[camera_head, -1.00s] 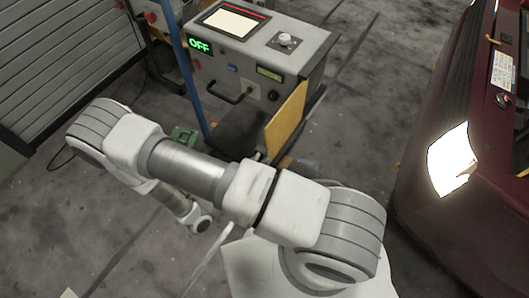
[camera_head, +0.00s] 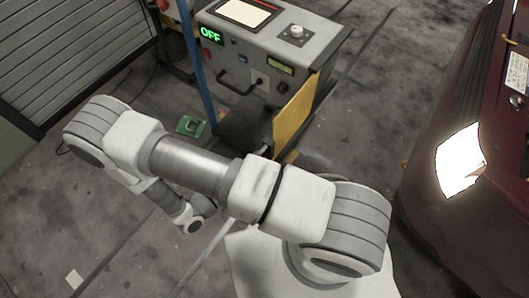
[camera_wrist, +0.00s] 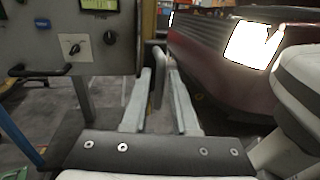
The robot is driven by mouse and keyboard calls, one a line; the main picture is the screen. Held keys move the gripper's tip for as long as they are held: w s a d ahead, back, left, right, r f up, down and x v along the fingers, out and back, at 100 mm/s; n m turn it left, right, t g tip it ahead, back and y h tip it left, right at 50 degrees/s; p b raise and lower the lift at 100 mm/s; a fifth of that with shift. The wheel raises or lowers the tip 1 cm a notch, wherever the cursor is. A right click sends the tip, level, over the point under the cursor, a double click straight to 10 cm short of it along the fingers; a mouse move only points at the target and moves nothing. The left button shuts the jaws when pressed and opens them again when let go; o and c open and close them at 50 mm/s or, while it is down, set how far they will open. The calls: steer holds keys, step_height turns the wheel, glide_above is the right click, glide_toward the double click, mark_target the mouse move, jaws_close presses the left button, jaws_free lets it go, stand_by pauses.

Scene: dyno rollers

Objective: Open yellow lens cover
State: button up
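The yellow lens cover, a flat upright yellow panel (camera_head: 294,114), stands at the right front side of a grey machine (camera_head: 237,60) in the head view. Its lower end is close to my arm in that picture. My gripper is hidden behind my arm in the head view. In the wrist view my gripper (camera_wrist: 160,80) has its two long grey fingers apart. A thin grey upright piece shows between or beyond the fingers; I cannot tell what it is or whether it touches them. I cannot make out the yellow face there.
A dark red car (camera_head: 480,190) with a bright headlight (camera_head: 460,160) stands at the right. A blue post (camera_head: 193,70) rises left of the machine, whose display reads OFF. A green object (camera_head: 191,126) lies on the floor.

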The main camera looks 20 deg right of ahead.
steer(key=v, duration=1.3)
steer(key=shift+a, duration=0.1)
steer(key=w+d+r+m+g+y+p, duration=0.25)
steer(key=r+m+g, duration=0.3)
steer(key=r, duration=0.55)
steer(key=w+d+r+m+g+y+p, duration=0.2)
steer(key=w+d+r+m+g+y, duration=0.3)
steer(key=r, duration=0.7)
steer(key=s+d+r+m+t+y+p, duration=0.1)
steer(key=s+d+r+m+t+y, duration=0.1)
steer(key=r, duration=0.5)
steer(key=s+d+r+m+t+y+p, duration=0.2)
steer(key=d+r+m+t+y, duration=0.1)
steer(key=r+m, duration=0.3)
steer(key=s+d+r+m+t+y+p, duration=0.2)
steer(key=d+r+m, duration=0.3)
steer(key=r, duration=0.4)
steer(key=shift+r+t+y, duration=0.35)
steer(key=shift+t+y, duration=0.1)
steer(key=shift+y, duration=0.3)
